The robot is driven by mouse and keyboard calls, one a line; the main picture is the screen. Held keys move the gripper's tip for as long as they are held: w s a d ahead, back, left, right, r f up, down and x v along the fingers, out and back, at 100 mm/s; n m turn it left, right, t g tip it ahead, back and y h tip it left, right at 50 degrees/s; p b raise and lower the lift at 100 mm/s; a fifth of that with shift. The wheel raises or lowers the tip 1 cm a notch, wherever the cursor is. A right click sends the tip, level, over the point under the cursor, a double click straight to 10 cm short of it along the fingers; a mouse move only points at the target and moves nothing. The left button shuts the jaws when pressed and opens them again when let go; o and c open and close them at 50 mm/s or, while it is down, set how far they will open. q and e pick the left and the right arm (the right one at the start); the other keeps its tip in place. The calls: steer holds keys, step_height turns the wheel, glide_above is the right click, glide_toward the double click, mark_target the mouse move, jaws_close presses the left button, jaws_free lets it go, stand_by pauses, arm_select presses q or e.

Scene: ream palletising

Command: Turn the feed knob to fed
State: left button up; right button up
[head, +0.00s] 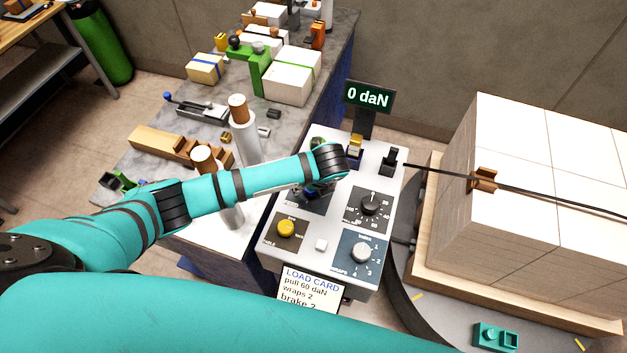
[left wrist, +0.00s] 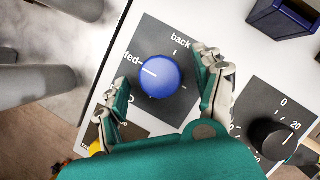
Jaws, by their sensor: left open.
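The feed knob (left wrist: 160,77) is a round blue knob on a dark plate (left wrist: 175,40) in the left wrist view. Its white pointer line is directed left at the tick beside the label "fed"; the label "back" is at the top. A third label at lower left is partly hidden by a finger. My left gripper (left wrist: 168,70) is open, its fingers on either side of the knob with gaps showing. In the head view the left gripper (head: 317,189) is over the panel and mostly hides the knob. My right gripper is not in view.
A display (head: 368,96) reads 0 daN. A wrapped pallet load (head: 520,150) stands at right.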

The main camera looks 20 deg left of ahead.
arm_select(q)
steer(key=v, duration=1.1)
steer(key=shift+s+r, duration=0.15)
steer(key=shift+r, duration=0.2)
steer(key=shift+d+f, duration=0.1)
